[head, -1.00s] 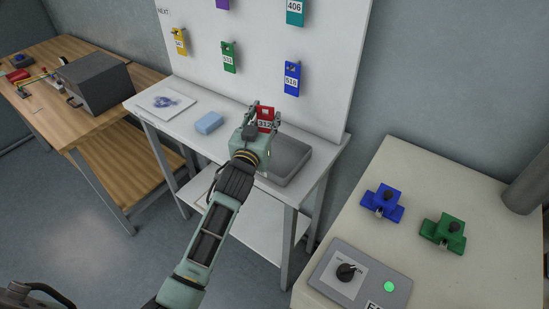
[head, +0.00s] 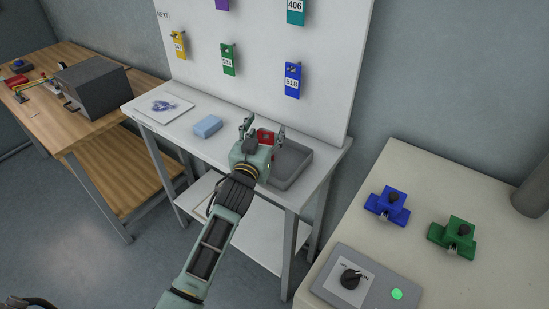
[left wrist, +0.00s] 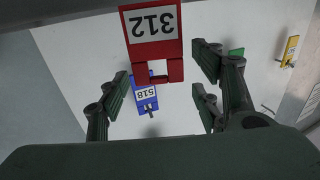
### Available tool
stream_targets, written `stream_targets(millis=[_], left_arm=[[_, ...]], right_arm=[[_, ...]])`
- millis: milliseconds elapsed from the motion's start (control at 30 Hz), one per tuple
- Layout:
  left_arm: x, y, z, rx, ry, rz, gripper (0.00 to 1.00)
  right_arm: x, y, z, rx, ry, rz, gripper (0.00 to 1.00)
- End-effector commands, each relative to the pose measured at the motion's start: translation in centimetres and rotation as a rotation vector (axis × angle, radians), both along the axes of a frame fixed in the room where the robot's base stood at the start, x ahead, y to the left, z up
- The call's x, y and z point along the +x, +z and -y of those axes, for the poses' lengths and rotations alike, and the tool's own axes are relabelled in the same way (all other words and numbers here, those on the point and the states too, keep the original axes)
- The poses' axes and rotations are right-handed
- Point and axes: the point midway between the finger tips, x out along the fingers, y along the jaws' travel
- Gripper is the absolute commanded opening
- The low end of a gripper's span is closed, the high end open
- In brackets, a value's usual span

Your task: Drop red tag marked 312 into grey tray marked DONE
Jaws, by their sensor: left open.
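The red tag (head: 265,136) marked 312 is between the spread fingers of my left gripper (head: 262,133), over the left part of the grey tray (head: 296,172). In the left wrist view the tag (left wrist: 152,30) appears upside down, with visible gaps to both fingers of the open gripper (left wrist: 165,95). Whether the tag touches the tray is hidden. The tray stands on the white table against the board; my gripper covers part of it, and no DONE mark shows. My right gripper is not in view.
The white board (head: 255,85) behind carries hanging tags, including blue 518 (head: 292,80) and a green one (head: 228,60). A blue block (head: 207,126) lies left of my gripper. A beige table (head: 420,220) with a control box (head: 355,282) stands at right.

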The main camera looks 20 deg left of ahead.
Motion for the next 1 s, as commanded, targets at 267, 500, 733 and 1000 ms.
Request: stream_targets(millis=[267,500,733,1000], left_arm=[[-0.6,-0.1,0.0,0.0,0.0,-0.001,0.59],[-4.7,-0.2,0.0,-0.001,0.0,-0.002,0.59],[-9.3,-0.1,0.0,-0.001,0.0,-0.002,0.59],[-11.8,-0.1,0.0,0.0,0.0,-0.001,0.59]], right_arm=[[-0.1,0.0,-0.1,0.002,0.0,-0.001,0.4],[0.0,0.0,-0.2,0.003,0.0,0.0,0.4],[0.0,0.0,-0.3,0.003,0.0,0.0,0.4],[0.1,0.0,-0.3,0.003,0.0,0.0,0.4]])
